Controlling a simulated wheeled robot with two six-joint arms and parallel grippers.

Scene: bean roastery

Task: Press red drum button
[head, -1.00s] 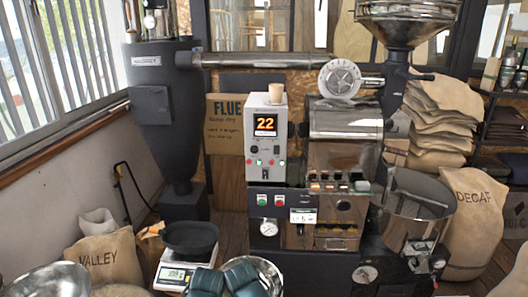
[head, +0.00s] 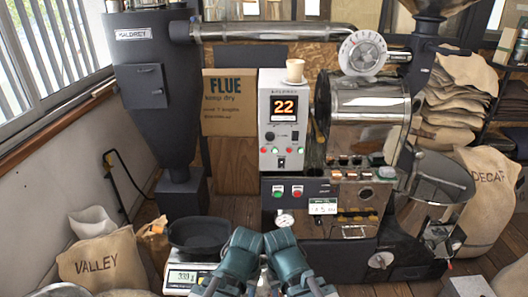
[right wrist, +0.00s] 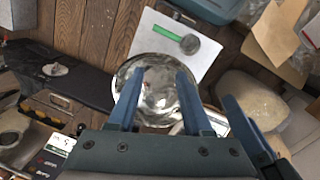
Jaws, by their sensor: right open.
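The red button (head: 297,191) sits on the roaster's dark lower panel, just right of a green button (head: 278,191). Both are unobstructed in the head view. My teal arms show at the bottom centre of the head view, below the panel and apart from the buttons; their fingertips cannot be made out there. In the right wrist view my right gripper (right wrist: 157,72) is open and empty, with blue fingers apart above a shiny metal bowl (right wrist: 150,112). Another blue finger right of it seems to belong to my left gripper (right wrist: 242,118); its opening is unclear.
The control box (head: 285,110) shows 22 and carries other small coloured buttons and a cup (head: 295,70). A black pan (head: 199,234) rests on a scale (head: 184,278) left of my arms. The VALLEY sack (head: 100,262) stands far left. The cooling tray (head: 437,180) is at right.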

